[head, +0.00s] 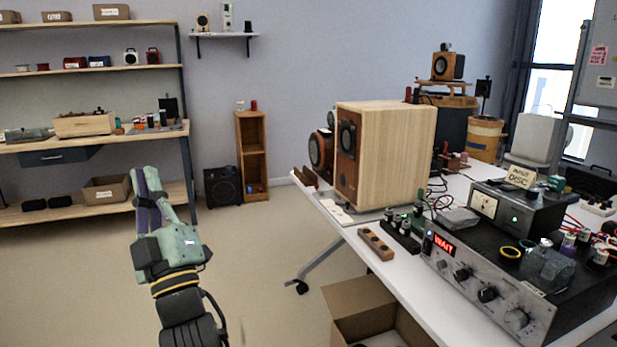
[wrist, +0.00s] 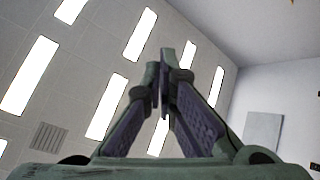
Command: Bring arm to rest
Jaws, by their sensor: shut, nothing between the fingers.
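My gripper (head: 143,185) is raised in the open floor area left of the table in the head view. Its green and purple fingers point up and lie together with nothing held. In the wrist view my gripper (wrist: 161,75) shows its two fingers meeting at the tips, shut and empty. Behind the fingers the wrist view shows ceiling and bright ceiling lights (wrist: 108,106). My arm reaches up from the bottom of the head view and touches nothing that I can see.
A white table (head: 345,233) on the right carries a wooden speaker (head: 395,155) and an amplifier (head: 480,280) reading "WAIT". An open cardboard box (head: 360,305) stands on the floor by the table. Wooden shelves (head: 90,140) stand back left. The floor (head: 255,260) between is clear.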

